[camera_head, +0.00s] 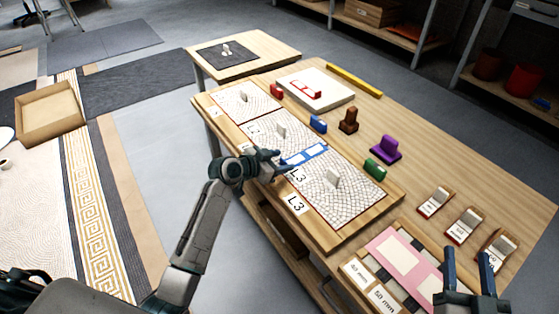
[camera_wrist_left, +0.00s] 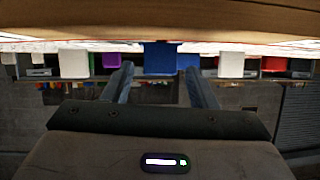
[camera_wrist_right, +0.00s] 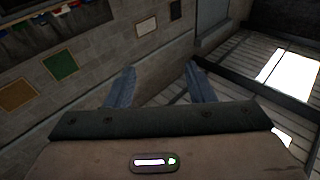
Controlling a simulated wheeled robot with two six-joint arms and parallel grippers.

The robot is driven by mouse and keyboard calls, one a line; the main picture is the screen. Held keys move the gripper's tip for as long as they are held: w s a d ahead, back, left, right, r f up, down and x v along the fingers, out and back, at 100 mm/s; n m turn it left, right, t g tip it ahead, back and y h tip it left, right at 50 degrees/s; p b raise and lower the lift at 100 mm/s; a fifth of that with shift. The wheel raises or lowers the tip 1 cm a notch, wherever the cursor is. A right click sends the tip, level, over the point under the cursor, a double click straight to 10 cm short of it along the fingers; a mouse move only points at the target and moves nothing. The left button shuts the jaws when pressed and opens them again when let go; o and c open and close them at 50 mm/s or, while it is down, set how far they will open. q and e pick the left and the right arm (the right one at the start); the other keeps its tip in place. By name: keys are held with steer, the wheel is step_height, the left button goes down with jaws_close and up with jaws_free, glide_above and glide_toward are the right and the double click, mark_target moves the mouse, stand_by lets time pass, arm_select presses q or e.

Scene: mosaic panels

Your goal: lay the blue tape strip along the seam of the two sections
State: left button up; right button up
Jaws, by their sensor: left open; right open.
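The blue tape strip (camera_head: 318,150) has pale openings and lies across the mosaic board, between the middle section (camera_head: 265,122) and the near section (camera_head: 345,200), over where their seam appears to run. My left gripper (camera_head: 279,158) is open at the strip's left end. In the left wrist view, a blue piece (camera_wrist_left: 160,58) shows between the spread fingers (camera_wrist_left: 157,75); I cannot tell whether they touch it. My right gripper (camera_head: 468,255) is open and empty near the pink card (camera_head: 385,243). Its fingers also show apart in the right wrist view (camera_wrist_right: 160,78).
Blue (camera_head: 318,124), brown (camera_head: 348,120), purple (camera_head: 386,150) and green (camera_head: 375,168) blocks stand behind the board. A white slab (camera_head: 335,94) with a red frame lies at the back. Small stands (camera_head: 435,202) line the right side.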

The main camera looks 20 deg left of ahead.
arm_select(q)
steer(key=shift+r, duration=0.15)
steer(key=shift+r+p, duration=0.4)
steer(key=shift+r, duration=0.05)
arm_select(e)
steer(key=s+f+g, duration=0.1)
steer(key=f+g, duration=0.1)
steer(key=f, duration=0.1)
steer(key=s+f+g, duration=0.1)
steer(key=f+g, duration=0.1)
steer(key=f, duration=0.1)
steer(key=s+a+f+g+p, duration=0.1)
steer(key=s+f+g, duration=0.1)
steer(key=f, duration=0.2)
steer(key=shift+m, duration=0.3)
arm_select(q)
steer(key=v, duration=1.2)
arm_select(e)
steer(key=shift+s+f+g, duration=0.3)
steer(key=shift+g, duration=0.1)
steer(key=shift+f, duration=0.1)
arm_select(q)
steer(key=s+d+f+n+t+y, duration=0.1)
steer(key=s+n, duration=0.3)
steer(key=s, duration=0.7)
steer(key=s+d+f+n+t+y, duration=0.1)
steer(key=s+f+n+y, duration=0.2)
steer(key=s, duration=0.8)
steer(key=shift+n+y, duration=0.4)
steer(key=shift+y, duration=0.4)
